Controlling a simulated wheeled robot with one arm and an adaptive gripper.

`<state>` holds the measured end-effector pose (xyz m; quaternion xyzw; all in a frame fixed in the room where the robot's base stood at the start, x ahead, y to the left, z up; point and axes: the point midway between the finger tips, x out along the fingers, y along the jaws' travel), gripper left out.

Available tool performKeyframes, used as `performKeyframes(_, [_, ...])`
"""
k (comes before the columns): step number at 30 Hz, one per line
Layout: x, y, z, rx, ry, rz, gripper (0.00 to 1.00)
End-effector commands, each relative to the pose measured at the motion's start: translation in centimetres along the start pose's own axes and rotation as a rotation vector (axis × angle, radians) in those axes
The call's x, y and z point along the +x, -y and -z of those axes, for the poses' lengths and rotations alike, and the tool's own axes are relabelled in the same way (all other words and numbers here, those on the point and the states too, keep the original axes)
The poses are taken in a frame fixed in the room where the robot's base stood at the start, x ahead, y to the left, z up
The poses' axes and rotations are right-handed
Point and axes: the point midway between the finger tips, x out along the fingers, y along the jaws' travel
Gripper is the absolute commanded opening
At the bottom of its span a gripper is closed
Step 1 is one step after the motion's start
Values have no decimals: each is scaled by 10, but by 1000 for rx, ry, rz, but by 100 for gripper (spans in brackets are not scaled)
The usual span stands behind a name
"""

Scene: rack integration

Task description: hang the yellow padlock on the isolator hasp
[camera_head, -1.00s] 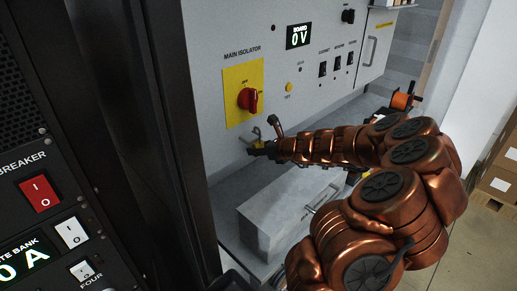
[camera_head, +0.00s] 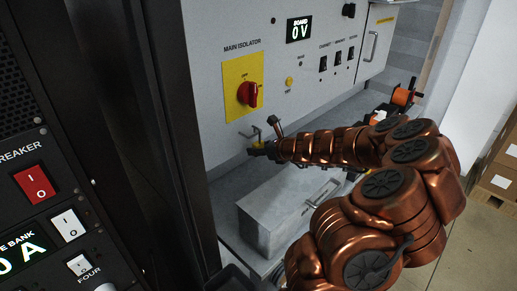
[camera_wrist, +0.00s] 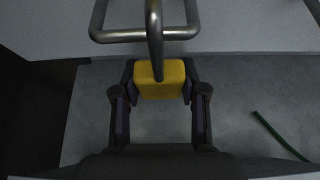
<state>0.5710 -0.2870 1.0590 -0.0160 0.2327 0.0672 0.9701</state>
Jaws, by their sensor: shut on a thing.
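My gripper (camera_wrist: 159,85) is shut on the yellow padlock (camera_wrist: 160,82), one finger on each side of its body. The padlock's grey metal shackle (camera_wrist: 155,38) extends toward the top of the wrist view and crosses the lower bar of the hasp's metal loop (camera_wrist: 115,36). I cannot tell whether the shackle is through the loop or only in front of it. In the head view my gripper (camera_head: 260,149) is at the panel, below the main isolator's red knob (camera_head: 247,94) on its yellow plate (camera_head: 231,75). The padlock is too small there to make out clearly.
A grey box with a handle (camera_head: 269,225) sits on the ledge below my arm. A dark rack upright (camera_head: 165,140) stands close on the left. An orange reel (camera_head: 402,97) is to the right. A green strip (camera_wrist: 279,135) lies on the surface below.

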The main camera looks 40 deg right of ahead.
Motion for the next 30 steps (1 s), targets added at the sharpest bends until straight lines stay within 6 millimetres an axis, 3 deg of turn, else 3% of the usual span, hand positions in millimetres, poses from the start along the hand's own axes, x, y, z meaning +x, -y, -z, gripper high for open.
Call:
performKeyframes(25, [5, 0, 11, -1, 0, 0, 4])
performKeyframes(26, [5, 0, 10, -1, 0, 0, 45])
performKeyframes(30, [5, 0, 10, -1, 0, 0, 60])
